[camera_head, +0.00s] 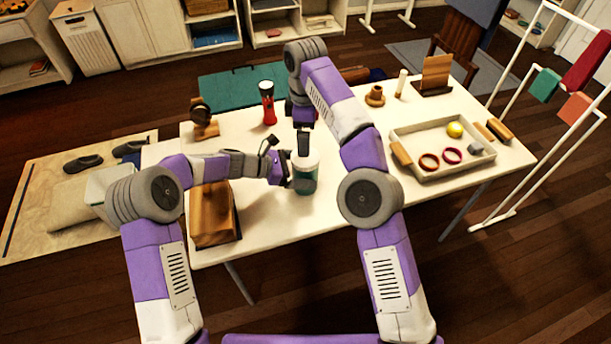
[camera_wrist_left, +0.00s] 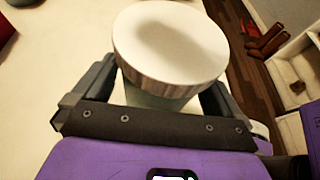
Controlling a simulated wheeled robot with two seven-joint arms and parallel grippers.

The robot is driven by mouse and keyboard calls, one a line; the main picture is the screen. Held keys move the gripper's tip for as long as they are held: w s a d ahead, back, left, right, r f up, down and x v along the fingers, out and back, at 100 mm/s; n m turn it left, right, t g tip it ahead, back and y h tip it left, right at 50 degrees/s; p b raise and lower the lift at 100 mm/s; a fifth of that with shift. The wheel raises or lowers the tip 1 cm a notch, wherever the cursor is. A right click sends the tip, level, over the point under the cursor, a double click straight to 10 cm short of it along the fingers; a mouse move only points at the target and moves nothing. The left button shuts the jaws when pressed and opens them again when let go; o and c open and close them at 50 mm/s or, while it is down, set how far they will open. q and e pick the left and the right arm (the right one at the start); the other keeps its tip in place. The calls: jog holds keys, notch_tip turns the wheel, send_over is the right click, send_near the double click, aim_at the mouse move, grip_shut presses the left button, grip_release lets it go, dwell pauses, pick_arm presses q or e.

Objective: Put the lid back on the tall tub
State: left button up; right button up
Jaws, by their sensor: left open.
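The tall tub (camera_head: 306,185) has a teal body and stands near the front middle of the white table. A white lid (camera_head: 307,163) sits at its top; in the left wrist view the lid (camera_wrist_left: 170,42) has a ribbed rim and covers the tub's mouth. I cannot tell whether it is fully seated. My left gripper (camera_head: 286,171) is open, low at the tub's left side; its fingers (camera_wrist_left: 157,92) lie on either side of the tub. My right gripper (camera_head: 304,146) points down just above the lid. Its finger gap is hidden.
A red flashlight (camera_head: 267,102) stands behind the tub. A wooden block (camera_head: 213,216) lies at the front left. A white tray (camera_head: 437,171) with rings and a yellow ball is to the right. A wooden stand (camera_head: 203,120) is at the back left. The table right of the tub is partly hidden by my right arm.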

pick_arm(q)
jog(key=p+v, duration=0.2)
jog(key=v, duration=0.4)
jog(key=shift+a, duration=0.35)
jog(key=shift+s+r, duration=0.1)
